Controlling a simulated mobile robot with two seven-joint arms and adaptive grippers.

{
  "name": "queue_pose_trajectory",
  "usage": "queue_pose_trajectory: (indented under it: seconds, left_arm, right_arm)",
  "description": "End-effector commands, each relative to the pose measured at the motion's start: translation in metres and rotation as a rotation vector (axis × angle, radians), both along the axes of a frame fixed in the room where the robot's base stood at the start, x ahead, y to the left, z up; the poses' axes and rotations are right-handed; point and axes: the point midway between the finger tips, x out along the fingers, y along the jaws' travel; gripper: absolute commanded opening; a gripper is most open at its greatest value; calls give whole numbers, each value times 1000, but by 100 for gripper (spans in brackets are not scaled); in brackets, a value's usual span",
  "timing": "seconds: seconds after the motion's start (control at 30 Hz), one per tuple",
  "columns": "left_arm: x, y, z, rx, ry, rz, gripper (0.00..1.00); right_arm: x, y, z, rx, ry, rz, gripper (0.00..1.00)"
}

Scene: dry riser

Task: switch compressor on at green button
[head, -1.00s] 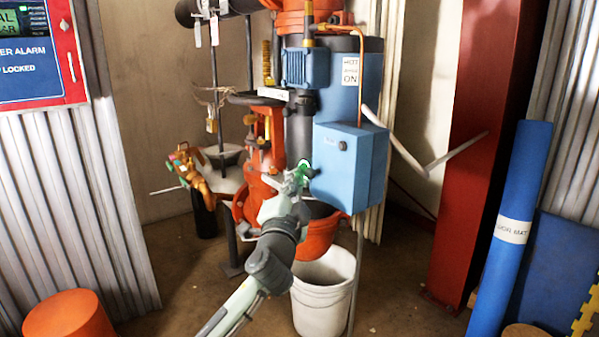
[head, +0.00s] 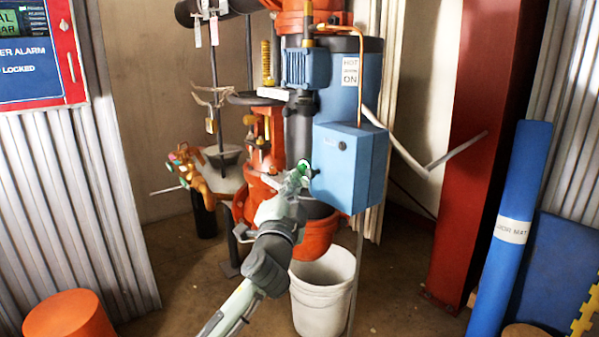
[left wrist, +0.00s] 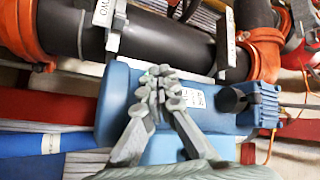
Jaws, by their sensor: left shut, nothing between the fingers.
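The compressor is a blue unit with a blue control box (head: 352,168) on its front, below a blue cylinder (head: 370,85). A small dark knob shows on the box's face. A bit of green shows at the box's left edge, right by the tips of my left gripper (head: 303,172); the fingers cover most of it. In the left wrist view my left gripper (left wrist: 160,88) is shut and empty, its tips in front of the blue housing (left wrist: 118,100). I cannot tell whether the tips touch it. My right gripper is not in view.
A white bucket (head: 322,292) stands below the compressor. Orange pipework and valves (head: 262,190) are to its left. A red column (head: 478,150) and a rolled blue mat (head: 510,230) stand at the right. An orange stool-like drum (head: 70,316) is at the lower left.

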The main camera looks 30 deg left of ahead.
Motion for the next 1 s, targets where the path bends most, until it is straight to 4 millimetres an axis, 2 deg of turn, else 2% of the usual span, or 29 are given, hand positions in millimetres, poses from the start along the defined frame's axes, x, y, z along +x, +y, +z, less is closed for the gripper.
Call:
queue_pose_trajectory:
  seconds: [0.5,0.9,0.97,1.0]
  left_arm:
    - [-47,20,0,1,2,2,0]
    - [-53,22,0,0,1,2,0]
    - [-55,22,-7,-17,15,2,0]
    - [-58,20,-18,-51,38,2,0]
  right_arm:
    - [0,0,4,-3,2,3,0]
    - [0,0,4,-3,2,3,0]
    - [0,-1,4,-4,4,2,0]
    - [-1,-1,3,-5,8,0,0]
